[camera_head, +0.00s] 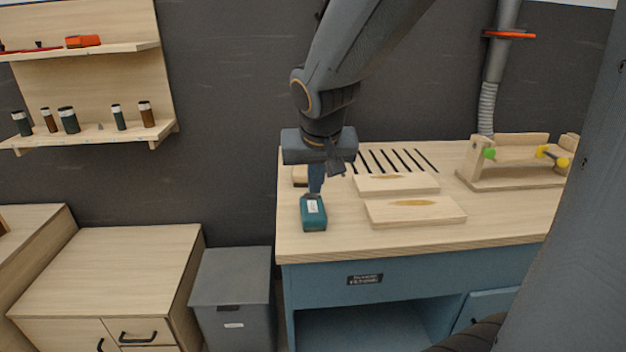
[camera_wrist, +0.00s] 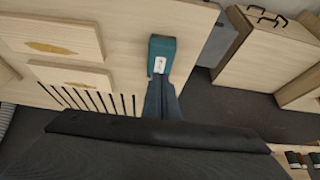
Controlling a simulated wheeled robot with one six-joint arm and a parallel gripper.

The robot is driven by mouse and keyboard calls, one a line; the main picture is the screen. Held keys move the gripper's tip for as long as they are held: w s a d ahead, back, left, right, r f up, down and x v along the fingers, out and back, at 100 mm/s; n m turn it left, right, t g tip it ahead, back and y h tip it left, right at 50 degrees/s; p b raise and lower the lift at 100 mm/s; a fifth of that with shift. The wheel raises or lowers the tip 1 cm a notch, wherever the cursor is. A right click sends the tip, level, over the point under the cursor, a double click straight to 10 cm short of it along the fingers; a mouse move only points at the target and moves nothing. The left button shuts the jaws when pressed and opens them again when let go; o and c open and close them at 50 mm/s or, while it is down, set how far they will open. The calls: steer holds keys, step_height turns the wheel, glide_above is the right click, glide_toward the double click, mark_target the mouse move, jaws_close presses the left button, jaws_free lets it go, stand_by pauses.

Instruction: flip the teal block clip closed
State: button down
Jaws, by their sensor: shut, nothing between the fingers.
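The teal block (camera_head: 314,215) stands near the front left of the wooden workbench (camera_head: 300,250), with a white label on its face. It also shows in the wrist view (camera_wrist: 161,46), near the top middle, with the label towards my fingers. My gripper (camera_head: 315,190) points down at the block's back end, its fingers together and empty. In the wrist view the fingertips (camera_wrist: 160,80) lie right by the block's labelled end; I cannot tell if they touch it. The clip is too small or hidden to make out, so its position is unclear.
Two flat wooden boards (camera_head: 415,211) with tan oval marks lie right of the block. Dark slots (camera_head: 395,160) run behind them. A small wooden piece (camera_head: 299,175) sits behind the block. A wooden frame (camera_head: 515,180) stands at the far right. The bench's front strip is clear.

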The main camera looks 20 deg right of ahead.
steer(key=shift+s+a+r, duration=0.1)
steer(key=shift+s+r, duration=0.05)
steer(key=shift+s, duration=0.3)
steer(key=shift+s+a+r, duration=0.1)
steer(key=shift+s, duration=0.35)
steer(key=s+a+f+n+g, duration=0.1)
steer(key=s+f+g, duration=0.1)
steer(key=s+f, duration=0.4)
steer(key=s+a+f+n+g+y, duration=0.1)
steer(key=s+f+n+g, duration=0.1)
steer(key=s+f, duration=0.4)
steer(key=shift+s+a+f+g, duration=0.25)
steer(key=shift+s+g, duration=0.05)
steer(key=shift+g, duration=0.3)
